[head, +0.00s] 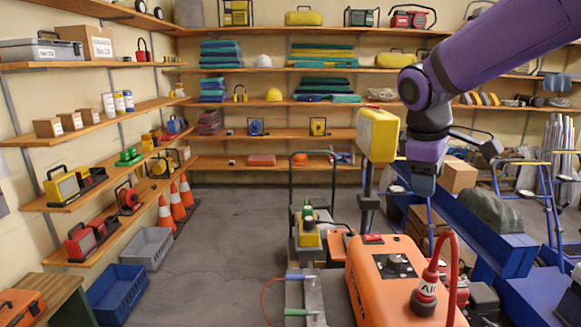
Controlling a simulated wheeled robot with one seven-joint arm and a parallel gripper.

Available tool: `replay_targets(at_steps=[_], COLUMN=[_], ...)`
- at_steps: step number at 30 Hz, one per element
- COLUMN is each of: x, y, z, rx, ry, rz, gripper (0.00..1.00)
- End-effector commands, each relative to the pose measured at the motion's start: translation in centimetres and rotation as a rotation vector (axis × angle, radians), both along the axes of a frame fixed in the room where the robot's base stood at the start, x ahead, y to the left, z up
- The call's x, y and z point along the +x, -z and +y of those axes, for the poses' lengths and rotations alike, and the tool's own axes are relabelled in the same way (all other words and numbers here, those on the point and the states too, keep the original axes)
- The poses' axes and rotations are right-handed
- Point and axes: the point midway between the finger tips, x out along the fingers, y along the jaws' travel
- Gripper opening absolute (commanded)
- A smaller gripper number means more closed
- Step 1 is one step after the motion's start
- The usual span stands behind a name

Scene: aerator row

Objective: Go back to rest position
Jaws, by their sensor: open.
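My purple and dark grey arm comes in from the upper right, bends at a dark joint and drops to a purple wrist in front of the right side of the room. My gripper (424,180) is at the lower end of the arm, small and partly hidden by my own links. Its fingertips are hard to make out, and nothing is seen held there. The arm end hangs just right of a yellow box-shaped unit (378,135) on a post; I cannot tell the gap in depth.
Blue frames (480,240) fill the right. Shelves (75,190) line the left and back walls. Orange cones (168,214) and crates (118,295) edge the floor (225,240), which is clear at centre left.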

Motion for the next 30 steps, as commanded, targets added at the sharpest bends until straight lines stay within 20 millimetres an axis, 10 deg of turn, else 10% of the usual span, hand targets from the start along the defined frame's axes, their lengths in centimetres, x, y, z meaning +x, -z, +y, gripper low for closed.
replay_targets(at_steps=[18, 30], x=[-17.2, -21.4], y=[-2.7, -1.5], z=[-3.7, -4.2], rx=[0.349, 0.5], ry=[0.615, 0.788], rz=[-0.324, -0.39], gripper=[0.53, 0.53])
